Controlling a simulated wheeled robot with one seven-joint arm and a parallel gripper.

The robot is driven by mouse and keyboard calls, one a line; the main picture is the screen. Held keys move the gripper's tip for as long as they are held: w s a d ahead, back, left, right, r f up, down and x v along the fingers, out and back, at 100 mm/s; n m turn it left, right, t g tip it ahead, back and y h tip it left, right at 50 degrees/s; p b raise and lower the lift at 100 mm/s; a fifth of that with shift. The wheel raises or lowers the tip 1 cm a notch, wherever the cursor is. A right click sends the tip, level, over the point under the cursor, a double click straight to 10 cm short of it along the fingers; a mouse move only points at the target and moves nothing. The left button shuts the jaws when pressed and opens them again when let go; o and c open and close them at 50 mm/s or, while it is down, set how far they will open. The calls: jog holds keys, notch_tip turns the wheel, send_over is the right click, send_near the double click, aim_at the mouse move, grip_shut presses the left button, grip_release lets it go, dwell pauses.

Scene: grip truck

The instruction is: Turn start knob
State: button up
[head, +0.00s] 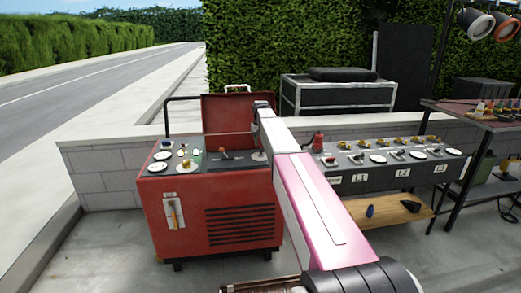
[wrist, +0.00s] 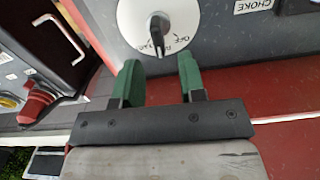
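The start knob (wrist: 157,34) is a black knob on a white round dial (wrist: 135,14) with lettering, of which "OFF" is readable, at the top of the wrist view. My gripper (wrist: 160,75) has two green-padded fingers standing wide apart, with nothing between them. The knob lies beyond the fingertips, roughly in line with the gap, and they do not appear to touch it. In the head view the red generator (head: 215,208) stands at centre left, and my arm reaches over its right part. My gripper's fingers are hidden there.
A "CHOKE" label (wrist: 254,6) is beside the dial in the wrist view. A dark box with a pale handle (wrist: 62,35) and a red plug (wrist: 38,100) lie at left. In the head view a grey panel (head: 385,178) with several dials stands right of the generator, and a block wall (head: 105,175) runs behind.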

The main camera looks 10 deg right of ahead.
aim_at(261, 151)
jog(key=shift+f, duration=2.05)
grip_shut()
jog(key=shift+n, duration=0.3)
jog(key=n, duration=0.3)
jog(key=shift+a+n, duration=0.25)
jog(key=shift+n, duration=0.05)
jog(key=shift+s+a+n, duration=0.15)
jog(key=shift+n, duration=2.15)
